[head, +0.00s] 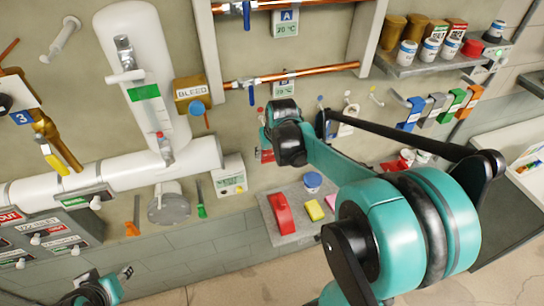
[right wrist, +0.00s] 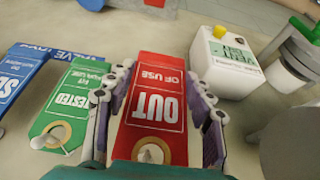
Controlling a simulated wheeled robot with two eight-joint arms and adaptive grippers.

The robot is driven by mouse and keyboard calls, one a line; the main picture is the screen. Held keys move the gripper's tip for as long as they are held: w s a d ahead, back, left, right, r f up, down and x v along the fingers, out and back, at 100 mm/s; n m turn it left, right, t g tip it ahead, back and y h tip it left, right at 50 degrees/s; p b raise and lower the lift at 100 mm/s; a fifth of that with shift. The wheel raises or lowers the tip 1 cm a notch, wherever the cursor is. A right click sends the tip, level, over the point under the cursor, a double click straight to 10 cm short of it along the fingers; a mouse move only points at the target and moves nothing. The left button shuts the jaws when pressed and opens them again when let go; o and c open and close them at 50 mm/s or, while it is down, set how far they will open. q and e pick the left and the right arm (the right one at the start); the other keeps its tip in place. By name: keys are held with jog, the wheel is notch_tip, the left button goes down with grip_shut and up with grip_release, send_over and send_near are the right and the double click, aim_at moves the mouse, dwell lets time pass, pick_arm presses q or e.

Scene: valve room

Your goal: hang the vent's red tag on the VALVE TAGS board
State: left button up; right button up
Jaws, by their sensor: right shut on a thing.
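A red tag reading OUT OF USE (right wrist: 155,110) lies between the two fingers of my right gripper (right wrist: 158,105), which is shut on it. A round hole with a grey ring or peg end shows near the tag's bottom edge; I cannot tell whether it is on a peg. In the head view a bit of red (head: 266,156) shows below my right gripper (head: 275,150), close to the wall. The VALVE TAGS board (right wrist: 88,56) shows beside it in the wrist view, with a green TESTED tag (right wrist: 70,105) and a blue tag (right wrist: 18,75). My left gripper (head: 118,279) is partly visible at lower left.
A white meter with a green display (head: 228,178) is left of my right gripper. A grey shelf (head: 295,222) with a red block, a yellow block and a blue-lidded jar lies below. White pipework (head: 100,180) fills the left. My right arm hides part of the wall.

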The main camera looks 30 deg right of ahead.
jog(key=shift+w, duration=0.4)
jog(key=w, duration=0.1)
jog(key=w+f+b, duration=0.1)
jog(key=w+d, duration=0.1)
jog(key=w, duration=0.1)
jog(key=shift+w+f+b, duration=0.1)
jog(key=shift+f+b, duration=0.05)
jog(key=shift+b, duration=0.15)
jog(key=shift+d, duration=0.1)
dwell(0.4)
jog(key=o, duration=0.9)
jog(key=shift+o, duration=0.2)
jog(key=v, duration=1.2)
